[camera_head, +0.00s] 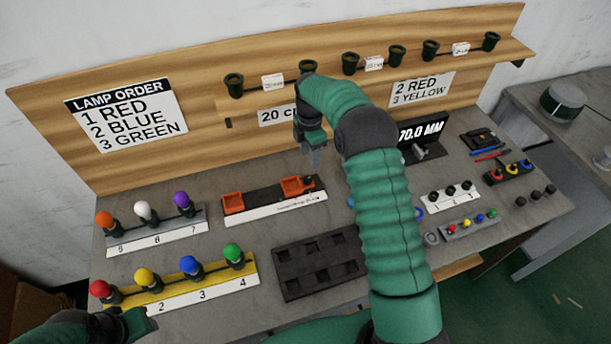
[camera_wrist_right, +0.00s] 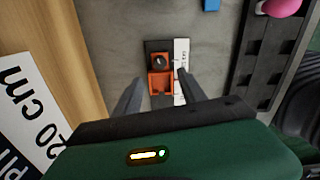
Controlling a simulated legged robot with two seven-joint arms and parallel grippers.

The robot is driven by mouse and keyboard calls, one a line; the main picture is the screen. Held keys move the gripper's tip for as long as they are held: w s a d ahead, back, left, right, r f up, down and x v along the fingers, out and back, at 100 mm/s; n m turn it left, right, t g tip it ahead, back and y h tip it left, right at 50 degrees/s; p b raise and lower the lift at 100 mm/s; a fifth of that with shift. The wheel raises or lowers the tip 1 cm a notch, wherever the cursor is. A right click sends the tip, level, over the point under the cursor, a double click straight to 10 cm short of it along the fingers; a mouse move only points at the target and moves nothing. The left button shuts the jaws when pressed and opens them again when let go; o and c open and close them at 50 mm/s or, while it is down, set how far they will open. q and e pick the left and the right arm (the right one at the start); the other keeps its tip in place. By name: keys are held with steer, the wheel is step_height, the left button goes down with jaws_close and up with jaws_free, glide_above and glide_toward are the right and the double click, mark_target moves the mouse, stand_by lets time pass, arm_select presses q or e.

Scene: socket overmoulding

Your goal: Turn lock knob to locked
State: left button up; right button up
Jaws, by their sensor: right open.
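The fixture (camera_head: 275,205) is a dark bar with a white label strip and two orange blocks, standing on the grey bench. A small dark knob (camera_head: 309,182) appears at the right orange block (camera_head: 293,186). In the right wrist view, a dark round part (camera_wrist_right: 160,62) sits at an orange block (camera_wrist_right: 160,84). My right gripper (camera_head: 314,160) is open and empty, pointing down above the fixture's right end. Its fingers show on both sides of the block in the right wrist view, apart from it. My left gripper (camera_head: 135,322) is at the lower left; its fingers are unclear.
Lamp rows with coloured bulbs (camera_head: 160,240) stand at the left. A black tray (camera_head: 290,283) lies in front of the fixture. A display reading 70.0 MM (camera_head: 422,132) stands behind my right arm. A shelf with green sockets (camera_head: 397,54) runs along the back.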

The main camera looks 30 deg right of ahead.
mark_target(308, 178)
steer(key=f, duration=0.9)
steer(key=shift+w+a+f, duration=0.15)
steer(key=shift+a+f, duration=0.05)
steer(key=shift+f, duration=0.05)
steer(key=shift+a+f, duration=0.1)
steer(key=shift+f, duration=0.45)
steer(key=shift+d+f, duration=0.1)
steer(key=shift+d, duration=0.2)
steer(key=c, duration=0.4)
steer(key=shift+a, duration=0.15)
jaws_close()
